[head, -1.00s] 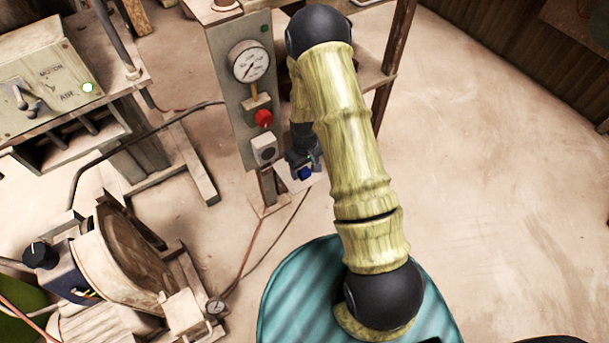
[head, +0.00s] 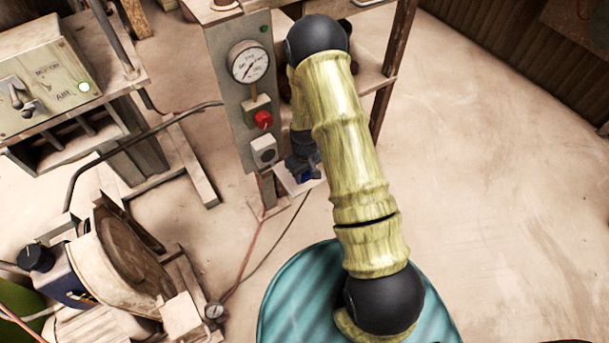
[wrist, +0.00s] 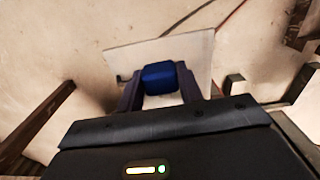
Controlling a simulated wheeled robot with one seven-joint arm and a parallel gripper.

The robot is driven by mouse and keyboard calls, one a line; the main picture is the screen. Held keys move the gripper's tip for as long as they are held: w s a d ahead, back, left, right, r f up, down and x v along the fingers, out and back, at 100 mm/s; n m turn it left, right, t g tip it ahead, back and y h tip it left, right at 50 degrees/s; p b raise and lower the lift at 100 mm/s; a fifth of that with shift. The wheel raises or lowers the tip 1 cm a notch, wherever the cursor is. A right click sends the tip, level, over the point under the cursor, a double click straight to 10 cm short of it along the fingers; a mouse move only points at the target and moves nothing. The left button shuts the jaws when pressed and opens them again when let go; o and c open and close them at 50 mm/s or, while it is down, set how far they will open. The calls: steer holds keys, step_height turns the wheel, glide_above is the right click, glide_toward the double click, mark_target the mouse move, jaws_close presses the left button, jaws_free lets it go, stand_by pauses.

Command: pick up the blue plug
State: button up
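The blue plug (wrist: 160,76) shows in the wrist view above a white plate (wrist: 203,50). My gripper (wrist: 160,84) has its two dark fingers apart, one on each side of the plug. Only narrow gaps, if any, show between fingers and plug, and firm contact cannot be made out. In the head view my gripper (head: 303,165) is low beside the grey post, and the plug (head: 306,177) shows small and dark under it, over the white plate (head: 289,184).
The grey panel post (head: 238,110) stands just left of my gripper, with a gauge (head: 248,62), a red knob (head: 263,120) and a pale switch box (head: 264,150). A wooden rack (head: 398,65) is behind my arm. Open floor (head: 500,170) lies to the right.

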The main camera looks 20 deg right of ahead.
mark_target(305, 173)
steer(key=shift+r, duration=0.1)
step_height(305, 173, up, 10)
steer(key=p, duration=0.4)
stand_by(0.5)
step_height(305, 173, up, 6)
steer(key=w+m, duration=0.1)
steer(key=m, duration=0.3)
steer(key=shift+w+r+p, duration=0.2)
steer(key=shift+w+p, duration=0.15)
steer(key=shift+p, duration=0.05)
steer(key=shift+d, duration=0.15)
